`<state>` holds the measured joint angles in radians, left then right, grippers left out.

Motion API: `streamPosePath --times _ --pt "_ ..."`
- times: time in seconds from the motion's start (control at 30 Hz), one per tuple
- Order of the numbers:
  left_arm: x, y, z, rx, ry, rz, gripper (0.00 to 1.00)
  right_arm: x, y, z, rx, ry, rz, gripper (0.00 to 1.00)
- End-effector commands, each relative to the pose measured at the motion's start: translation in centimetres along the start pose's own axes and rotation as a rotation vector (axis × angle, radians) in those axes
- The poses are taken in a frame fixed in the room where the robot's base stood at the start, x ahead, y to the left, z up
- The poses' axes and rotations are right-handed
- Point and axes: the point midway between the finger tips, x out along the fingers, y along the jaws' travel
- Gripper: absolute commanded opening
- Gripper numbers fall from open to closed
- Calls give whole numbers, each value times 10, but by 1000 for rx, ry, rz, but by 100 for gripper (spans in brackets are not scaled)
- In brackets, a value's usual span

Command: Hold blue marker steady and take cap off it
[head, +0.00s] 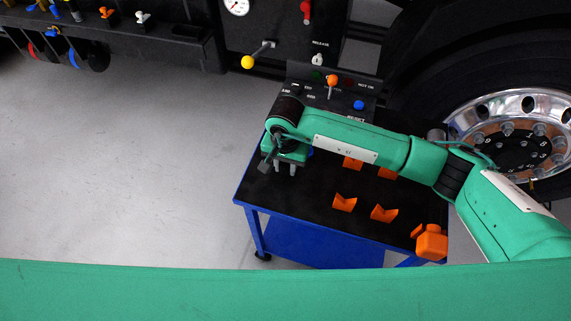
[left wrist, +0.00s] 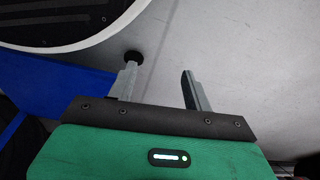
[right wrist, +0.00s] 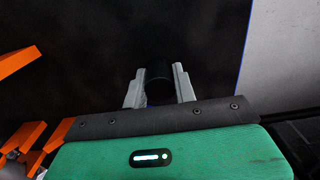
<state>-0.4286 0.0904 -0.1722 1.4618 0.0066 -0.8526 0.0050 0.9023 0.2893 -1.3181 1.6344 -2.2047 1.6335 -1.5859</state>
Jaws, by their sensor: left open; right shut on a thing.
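My right gripper (head: 286,167) is over the left part of the black-topped cart. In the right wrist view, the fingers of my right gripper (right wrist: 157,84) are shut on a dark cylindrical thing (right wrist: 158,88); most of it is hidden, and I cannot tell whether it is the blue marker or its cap. A small blue patch (head: 310,153) shows just right of this gripper in the head view; I cannot tell what it belongs to. My left gripper (left wrist: 160,85) is open and empty, above grey floor beside the cart in the left wrist view. It is not visible in the head view.
The blue cart (head: 318,238) has several orange holders on its black top (head: 310,195). A control panel (head: 335,92) with knobs stands behind it, and a large chrome wheel (head: 490,106) at the right. Grey floor (head: 120,160) is clear at the left.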

Motion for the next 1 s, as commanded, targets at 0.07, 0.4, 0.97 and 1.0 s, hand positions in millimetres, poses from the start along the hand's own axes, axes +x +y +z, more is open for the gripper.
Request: streamPosePath --times 0.07,0.4,0.97,1.0 --pt "-2 0 -3 0 5 0 51 1 0 0 0 0 0 0" --pt "-12 2 -7 -2 6 3 51 2 0 0 0 0 0 49" --pt "-5 -1 -6 -3 10 -1 51 -24 -1 -1 -1 5 -3 49" --pt "-8 0 -9 -3 11 0 51 -34 -1 -1 -2 5 -3 49"
